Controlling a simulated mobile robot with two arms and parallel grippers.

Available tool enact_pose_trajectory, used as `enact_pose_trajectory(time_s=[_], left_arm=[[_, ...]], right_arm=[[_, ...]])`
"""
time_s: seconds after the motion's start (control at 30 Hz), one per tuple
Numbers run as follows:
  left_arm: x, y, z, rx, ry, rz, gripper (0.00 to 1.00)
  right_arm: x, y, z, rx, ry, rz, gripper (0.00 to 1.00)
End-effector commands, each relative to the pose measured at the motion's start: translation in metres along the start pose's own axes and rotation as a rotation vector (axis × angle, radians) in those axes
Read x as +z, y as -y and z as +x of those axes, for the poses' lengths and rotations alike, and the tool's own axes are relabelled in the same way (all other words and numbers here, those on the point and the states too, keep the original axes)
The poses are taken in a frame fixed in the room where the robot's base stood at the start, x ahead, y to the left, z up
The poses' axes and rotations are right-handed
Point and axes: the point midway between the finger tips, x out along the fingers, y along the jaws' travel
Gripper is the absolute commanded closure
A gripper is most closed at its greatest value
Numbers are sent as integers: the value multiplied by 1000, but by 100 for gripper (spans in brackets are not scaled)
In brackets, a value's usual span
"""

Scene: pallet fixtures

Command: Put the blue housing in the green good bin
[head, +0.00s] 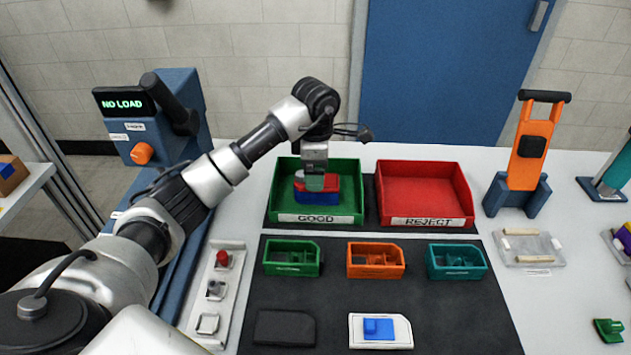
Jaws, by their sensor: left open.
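The green bin labelled GOOD (350,208) stands at the back middle of the table. A blue housing (318,198) lies inside it, with a red part showing above it; whether these are one piece or two I cannot tell. My left gripper (315,182) reaches down into the bin, right over the blue and red parts. It is open, and its fingers partly hide them. Whether the fingers touch them I cannot tell. My right gripper is not in view.
A red REJECT bin (430,190) stands right beside the green bin. Green (292,258), orange (376,260) and teal (457,262) housings sit on the dark mat. A white plate (352,330) with a blue block lies in front. A blue press reading NO LOAD (178,110) stands left.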

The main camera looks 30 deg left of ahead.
Motion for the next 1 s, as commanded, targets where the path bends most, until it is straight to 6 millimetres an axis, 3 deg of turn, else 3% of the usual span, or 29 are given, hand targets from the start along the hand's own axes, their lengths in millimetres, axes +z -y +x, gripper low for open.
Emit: enact_pose_trajectory(time_s=[0.2,0.4,1.0], left_arm=[[0,-1,-49,5,-1,1,18],[0,0,-76,3,-1,1,18],[0,0,-81,-1,0,1,18]], right_arm=[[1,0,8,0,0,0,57],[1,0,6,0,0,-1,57],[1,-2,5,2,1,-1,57]])
